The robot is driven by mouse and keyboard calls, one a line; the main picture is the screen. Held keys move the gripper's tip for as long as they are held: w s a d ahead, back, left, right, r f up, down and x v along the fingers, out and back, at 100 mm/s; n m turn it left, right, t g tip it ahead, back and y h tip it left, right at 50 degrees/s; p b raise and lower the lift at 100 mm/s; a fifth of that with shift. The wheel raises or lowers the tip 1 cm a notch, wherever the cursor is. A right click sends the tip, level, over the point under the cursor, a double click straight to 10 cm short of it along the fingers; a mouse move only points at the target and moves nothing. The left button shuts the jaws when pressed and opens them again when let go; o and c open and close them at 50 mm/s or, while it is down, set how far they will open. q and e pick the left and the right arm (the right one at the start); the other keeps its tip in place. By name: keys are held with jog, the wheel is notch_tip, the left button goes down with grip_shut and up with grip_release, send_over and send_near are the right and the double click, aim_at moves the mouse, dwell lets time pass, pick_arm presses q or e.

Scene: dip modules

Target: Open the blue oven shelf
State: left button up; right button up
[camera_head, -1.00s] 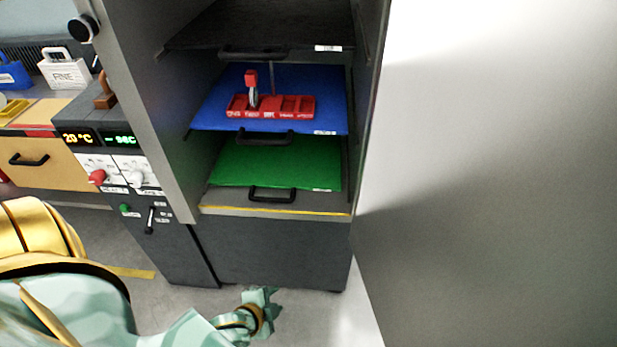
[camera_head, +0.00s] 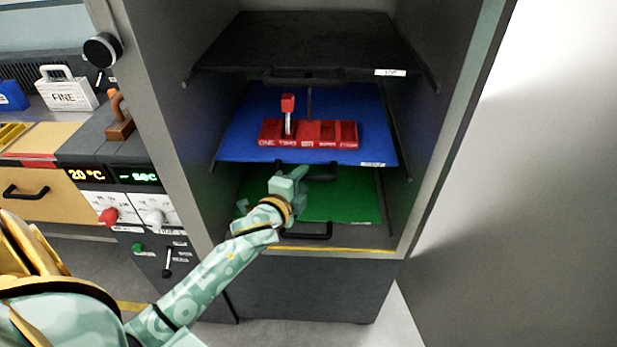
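The blue oven shelf (camera_head: 240,143) is a flat blue sheet in the middle of the open oven, with a black handle (camera_head: 322,176) at its front edge. It carries a red tray (camera_head: 310,142) with several labelled slots, one holding an upright red-topped item (camera_head: 288,115). My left gripper (camera_head: 291,182) is in front of the oven at the left part of that handle and hides some of it. I cannot tell whether its fingers are open or touch the handle. My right gripper is out of view.
A black shelf (camera_head: 300,45) is above and a green shelf (camera_head: 345,205) below, with its own handle (camera_head: 307,232). The oven door (camera_head: 540,190) stands open at the right. A control panel (camera_head: 120,190) with red and white knobs is at the left.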

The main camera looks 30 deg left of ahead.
pick_arm(q)
jog(key=x, duration=0.3)
jog(key=shift+w+b, duration=0.3)
jog(key=shift+b, duration=0.1)
jog(key=shift+c, duration=0.4)
grip_shut()
jog(key=shift+d, duration=0.1)
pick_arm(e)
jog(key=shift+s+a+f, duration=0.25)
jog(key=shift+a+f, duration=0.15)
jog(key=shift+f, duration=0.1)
pick_arm(q)
jog(key=shift+s, duration=0.1)
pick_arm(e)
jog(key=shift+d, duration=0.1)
